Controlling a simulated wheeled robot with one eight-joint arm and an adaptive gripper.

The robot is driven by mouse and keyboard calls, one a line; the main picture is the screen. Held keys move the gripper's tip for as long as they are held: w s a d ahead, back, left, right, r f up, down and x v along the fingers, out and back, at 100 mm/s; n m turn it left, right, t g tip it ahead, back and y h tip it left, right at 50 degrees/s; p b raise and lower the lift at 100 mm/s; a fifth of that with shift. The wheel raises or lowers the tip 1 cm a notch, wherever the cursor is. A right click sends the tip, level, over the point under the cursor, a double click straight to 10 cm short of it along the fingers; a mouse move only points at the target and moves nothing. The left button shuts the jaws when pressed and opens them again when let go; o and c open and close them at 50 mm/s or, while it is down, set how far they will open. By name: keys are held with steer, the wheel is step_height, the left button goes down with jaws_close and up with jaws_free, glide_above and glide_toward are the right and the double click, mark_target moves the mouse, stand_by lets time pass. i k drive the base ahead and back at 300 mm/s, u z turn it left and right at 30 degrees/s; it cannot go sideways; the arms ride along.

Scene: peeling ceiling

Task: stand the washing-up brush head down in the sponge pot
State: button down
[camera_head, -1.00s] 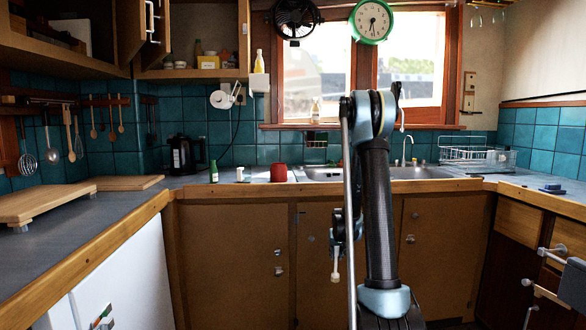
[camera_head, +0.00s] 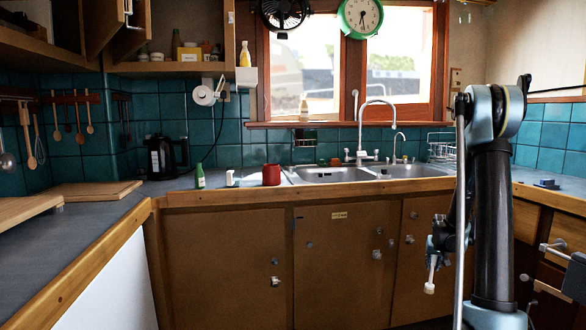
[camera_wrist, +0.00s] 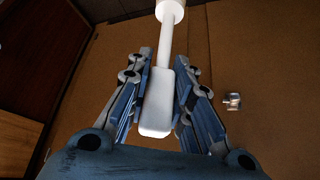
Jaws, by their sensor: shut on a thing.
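My gripper (camera_head: 436,246) is at the right of the head view, low in front of the cabinet doors. It is shut on the white washing-up brush (camera_head: 430,278), which hangs down below the fingers. In the wrist view the brush (camera_wrist: 156,108) has its thick pale block between the two fingers, and a thin stem runs to a round end at the top edge, partly cut off. A red pot (camera_head: 271,174), which looks like the sponge pot, stands upright on the counter left of the sink, well away from my gripper. Its inside is hidden.
A small white item (camera_head: 232,178) and a green bottle (camera_head: 200,177) stand left of the pot. The sink (camera_head: 325,174) with its tall tap (camera_head: 362,125) is to its right. The counter's wooden front edge (camera_head: 225,198) runs below. A blue item (camera_head: 546,184) lies on the right counter.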

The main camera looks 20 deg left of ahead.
mark_target(272, 182)
steer(key=u, duration=0.05)
steer(key=k, duration=1.05)
steer(key=u, duration=1)
steer(key=i, duration=1)
steer(key=z, duration=0.05)
